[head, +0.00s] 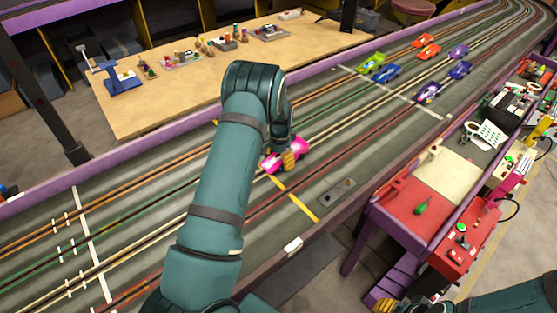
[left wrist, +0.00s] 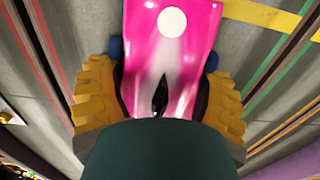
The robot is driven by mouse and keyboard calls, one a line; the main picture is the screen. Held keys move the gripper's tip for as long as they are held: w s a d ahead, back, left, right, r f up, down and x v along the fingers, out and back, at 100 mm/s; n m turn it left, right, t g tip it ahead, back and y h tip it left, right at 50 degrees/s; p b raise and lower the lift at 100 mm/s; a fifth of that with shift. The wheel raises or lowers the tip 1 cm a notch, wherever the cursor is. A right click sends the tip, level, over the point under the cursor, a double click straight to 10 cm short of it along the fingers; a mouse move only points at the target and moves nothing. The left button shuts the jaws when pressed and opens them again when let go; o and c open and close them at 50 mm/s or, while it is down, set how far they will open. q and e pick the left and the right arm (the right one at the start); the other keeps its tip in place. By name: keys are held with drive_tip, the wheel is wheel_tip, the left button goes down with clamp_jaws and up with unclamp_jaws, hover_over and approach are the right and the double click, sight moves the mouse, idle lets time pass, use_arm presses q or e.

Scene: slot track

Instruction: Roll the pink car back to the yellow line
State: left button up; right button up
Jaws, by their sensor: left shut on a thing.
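The pink car (head: 270,164) sits on the slot track, and its pink and white body fills the middle of the left wrist view (left wrist: 172,50). My left gripper (head: 289,158) is shut on it, with yellow fingers on both sides of the body. The yellow line (head: 295,198) crosses the track and meets the car's lower left end in the head view. In the left wrist view the line (left wrist: 265,14) shows to the right of the car's far end. My arm hides part of the line. My right gripper (head: 386,304) is partly in view at the bottom; its opening is unclear.
Several other cars, including a green one (head: 371,63) and an orange one (head: 426,41), stand farther up the track near a white line (head: 405,98). A wooden table (head: 180,95) lies beyond the purple track wall. A red workbench (head: 409,207) stands on the right.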

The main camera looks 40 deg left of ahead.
use_arm(q)
drive_tip(key=shift+w, duration=0.1)
drive_tip(key=shift+w+d+b, duration=0.2)
drive_tip(key=shift+w, duration=0.35)
drive_tip(key=shift+w+d+b, duration=0.2)
drive_tip(key=shift+w, duration=0.3)
drive_tip(key=o, duration=1.3)
drive_tip(key=shift+r, duration=0.1)
